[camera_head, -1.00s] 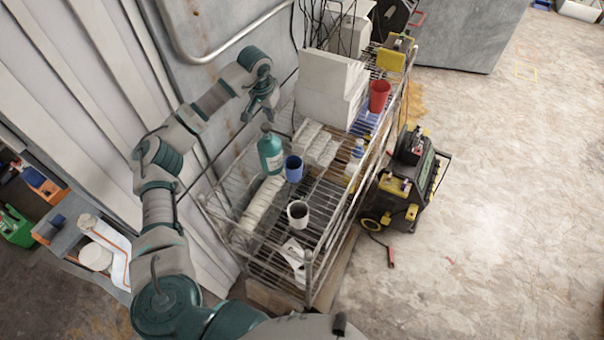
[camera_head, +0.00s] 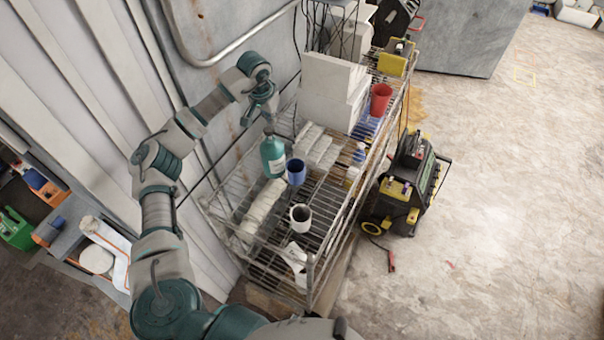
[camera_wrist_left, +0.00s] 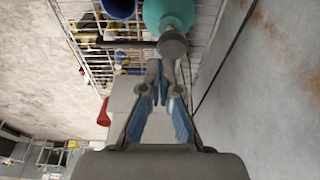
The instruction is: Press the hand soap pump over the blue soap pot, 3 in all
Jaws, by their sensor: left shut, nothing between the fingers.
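The teal hand soap bottle (camera_head: 273,158) stands upright on the wire rack, and it also shows in the left wrist view (camera_wrist_left: 168,14). Its grey pump head (camera_wrist_left: 173,45) faces my wrist camera. The blue soap pot (camera_head: 296,172) stands just right of the bottle; part of it shows in the left wrist view (camera_wrist_left: 118,8). My left gripper (camera_head: 268,118) is shut and empty, close above the pump. In the left wrist view its fingertips (camera_wrist_left: 161,72) are near the pump head; I cannot tell if they touch. My right gripper is not in view.
White boxes (camera_head: 333,85) stand behind the bottle. The wall (camera_head: 225,90) is close on the left. A black and yellow machine (camera_head: 408,185) is right of the rack.

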